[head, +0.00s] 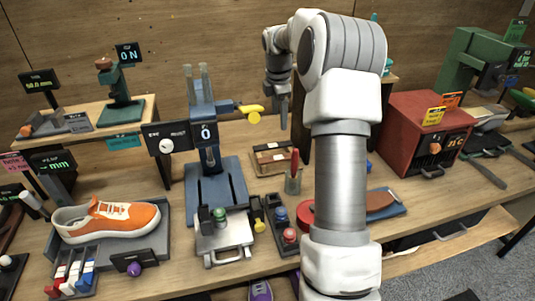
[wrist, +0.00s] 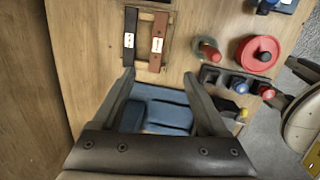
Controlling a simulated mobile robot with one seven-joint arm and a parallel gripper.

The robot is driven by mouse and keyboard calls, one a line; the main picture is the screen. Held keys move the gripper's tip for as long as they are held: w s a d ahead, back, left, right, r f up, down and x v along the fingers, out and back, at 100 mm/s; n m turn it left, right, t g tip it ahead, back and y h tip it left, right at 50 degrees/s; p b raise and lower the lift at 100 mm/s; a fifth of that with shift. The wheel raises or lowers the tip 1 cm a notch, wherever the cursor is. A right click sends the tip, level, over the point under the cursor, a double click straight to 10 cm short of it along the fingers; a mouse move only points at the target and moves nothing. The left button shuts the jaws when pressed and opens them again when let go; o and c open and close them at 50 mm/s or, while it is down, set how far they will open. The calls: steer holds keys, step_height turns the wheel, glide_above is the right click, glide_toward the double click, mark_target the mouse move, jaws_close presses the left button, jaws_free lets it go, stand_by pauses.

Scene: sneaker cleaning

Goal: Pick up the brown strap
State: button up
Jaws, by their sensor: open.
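The brown strap (wrist: 160,24) lies in a shallow wooden tray (wrist: 144,66) at the top of the wrist view, with a white tag on it. A black strap (wrist: 130,24) with a white tag lies parallel to its left. In the head view the tray (head: 257,171) stands on the bench right of the blue press. My gripper (wrist: 159,76) is open and empty. In the wrist view its fingertips are just below the tray, with the brown strap ahead of the gap. In the head view my gripper (head: 283,112) hangs above and behind the tray, pointing down.
The blue press (head: 215,185) with a yellow handle stands left of the tray. A cup with a red-handled tool (head: 294,182) is close in front of it. A red disc (wrist: 257,53) and several coloured knobs lie to the right in the wrist view. A red box (head: 425,130) stands right.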

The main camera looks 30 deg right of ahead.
glide_toward(278, 157)
steer(key=f, duration=0.2)
steer(key=shift+w+d+f+b, duration=0.1)
steer(key=shift+d+f+b, duration=0.05)
steer(key=shift+f, duration=0.75)
steer(key=shift+w+d+f+b, duration=0.15)
steer(key=shift+d+f, duration=0.05)
steer(key=shift+f, duration=0.7)
steer(key=shift+w+d+f+b, duration=0.1)
steer(key=shift+d+f+b, duration=0.05)
steer(key=shift+f, duration=0.8)
jaws_close()
